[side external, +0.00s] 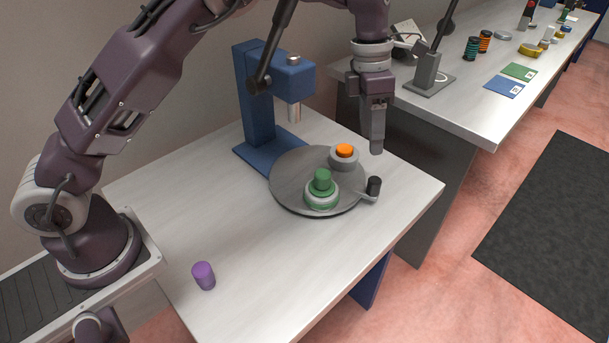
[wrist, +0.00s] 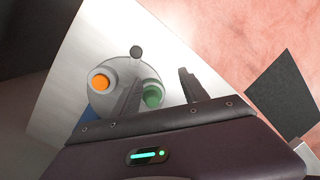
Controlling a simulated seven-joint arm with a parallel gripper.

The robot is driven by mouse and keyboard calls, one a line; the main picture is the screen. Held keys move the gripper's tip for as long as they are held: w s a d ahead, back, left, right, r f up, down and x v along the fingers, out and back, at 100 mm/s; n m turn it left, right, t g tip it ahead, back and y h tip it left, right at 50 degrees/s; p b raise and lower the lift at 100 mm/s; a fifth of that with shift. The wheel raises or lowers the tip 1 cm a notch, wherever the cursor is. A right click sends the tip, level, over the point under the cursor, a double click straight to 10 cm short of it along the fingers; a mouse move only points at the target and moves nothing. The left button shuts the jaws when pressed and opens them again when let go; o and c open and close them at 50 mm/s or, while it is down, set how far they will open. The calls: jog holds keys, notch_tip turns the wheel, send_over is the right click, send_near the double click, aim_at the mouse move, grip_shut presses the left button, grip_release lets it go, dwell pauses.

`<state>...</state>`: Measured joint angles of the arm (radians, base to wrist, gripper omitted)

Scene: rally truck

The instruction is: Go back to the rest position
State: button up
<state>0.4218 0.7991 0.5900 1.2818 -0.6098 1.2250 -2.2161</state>
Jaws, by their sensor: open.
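My gripper (side external: 376,148) hangs pointing down above the far right part of the white table, beyond the grey turntable. In the wrist view its two fingers (wrist: 161,74) stand apart with nothing between them. The round turntable (side external: 287,190) carries a green cylinder (side external: 322,180) in a green and white ring holder (side external: 322,202) and an orange piece (side external: 344,150) in a grey holder (side external: 343,163). The wrist view also shows the orange piece (wrist: 100,82) and the green piece (wrist: 153,95), which one finger partly overlaps. A purple cylinder (side external: 203,275) stands alone at the table's near left.
A blue press (side external: 257,100) stands behind the turntable, its head near my arm. A black-knobbed handle (side external: 374,187) sticks out at the turntable's right. A second bench (side external: 470,108) with a lamp and several small parts is at right. The white table's left (side external: 185,205) is clear.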

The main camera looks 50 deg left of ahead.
jog(key=s+a+r+m+t+h, duration=0.1)
jog(key=s+a+r+m, duration=0.2)
jog(key=s+r+m, duration=0.6)
jog(key=s+a+r+m+t, duration=0.25)
jog(key=s+r+m, duration=0.35)
jog(key=s, duration=0.5)
jog(key=s+a+f+m+t+y, duration=0.1)
jog(key=s+a+m, duration=0.1)
jog(key=s+m, duration=0.4)
jog(key=s+a+f+m+t+y, duration=0.1)
jog(key=s+a+f+m, duration=0.1)
jog(key=s+m, duration=0.5)
jog(key=shift+s+f+y, duration=0.3)
jog(key=shift+s+y, duration=0.1)
jog(key=shift+s, duration=0.05)
